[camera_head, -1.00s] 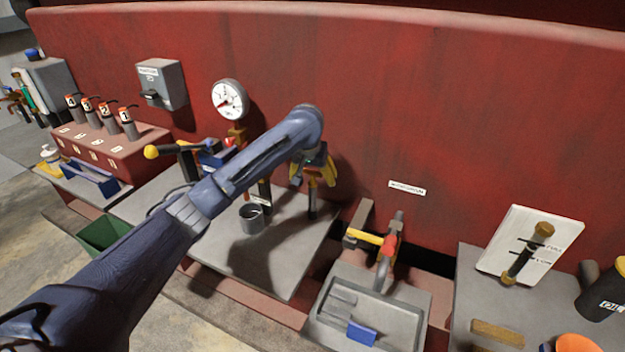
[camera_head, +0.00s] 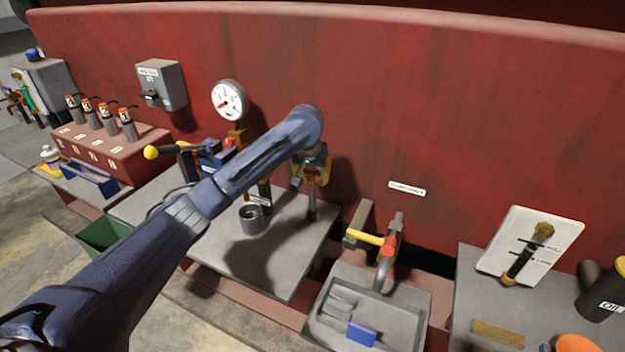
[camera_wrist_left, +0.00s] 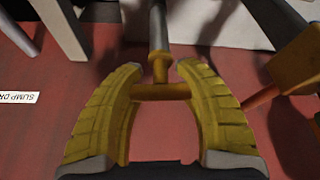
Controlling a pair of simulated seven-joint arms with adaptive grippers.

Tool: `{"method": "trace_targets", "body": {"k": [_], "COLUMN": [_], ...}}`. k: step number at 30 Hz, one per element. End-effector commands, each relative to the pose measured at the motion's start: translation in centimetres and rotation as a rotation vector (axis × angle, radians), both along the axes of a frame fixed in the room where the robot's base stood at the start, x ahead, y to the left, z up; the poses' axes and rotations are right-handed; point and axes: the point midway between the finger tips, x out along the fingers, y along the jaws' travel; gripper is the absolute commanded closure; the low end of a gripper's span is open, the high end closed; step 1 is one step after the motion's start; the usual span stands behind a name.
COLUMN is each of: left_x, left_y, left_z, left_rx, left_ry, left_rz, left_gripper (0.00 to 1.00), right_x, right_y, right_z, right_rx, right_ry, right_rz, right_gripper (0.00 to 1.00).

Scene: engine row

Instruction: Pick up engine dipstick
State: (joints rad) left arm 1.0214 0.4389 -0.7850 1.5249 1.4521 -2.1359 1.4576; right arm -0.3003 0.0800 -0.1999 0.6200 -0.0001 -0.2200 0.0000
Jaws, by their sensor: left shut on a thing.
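The engine dipstick shows in the left wrist view as a yellow-orange T-shaped handle (camera_wrist_left: 161,92) on a grey stem or tube. My left gripper (camera_wrist_left: 160,80) has yellow padded fingers on either end of the handle's crossbar, shut on it. In the head view my left gripper (camera_head: 316,178) is at the top of a dark upright tube (camera_head: 312,205) near the red wall, and the handle is mostly hidden there. I cannot tell how far the stem sits in the tube. My right gripper is not in view.
A grey cup (camera_head: 252,219) stands on the grey bench under my forearm. A yellow-handled valve (camera_head: 370,238) rises behind a grey sink tray (camera_head: 411,312). A white board (camera_head: 500,240) with level marks and a dark container (camera_head: 600,300) are at the right. The red wall is close behind.

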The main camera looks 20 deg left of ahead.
Motion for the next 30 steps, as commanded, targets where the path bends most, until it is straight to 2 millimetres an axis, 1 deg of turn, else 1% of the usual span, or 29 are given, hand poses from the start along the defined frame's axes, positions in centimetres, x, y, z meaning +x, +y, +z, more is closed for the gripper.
{"method": "trace_targets", "body": {"k": [8, 14, 30], "left_x": [0.0, 0.1, 0.1], "left_y": [0.1, 0.1, 0.1], "left_z": [0.5, 2.4, 10.9], "left_rx": [0.001, 0.002, 0.002], "left_ry": [-0.001, -0.003, -0.004], "left_rz": [0.0, 0.0, -0.001], "left_gripper": [0.94, 0.94, 0.95], "right_x": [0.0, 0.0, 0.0], "right_y": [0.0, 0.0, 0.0], "right_z": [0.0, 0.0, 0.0], "right_rx": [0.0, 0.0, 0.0], "right_ry": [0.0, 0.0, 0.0], "right_rz": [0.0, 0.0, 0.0], "right_gripper": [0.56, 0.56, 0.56]}}
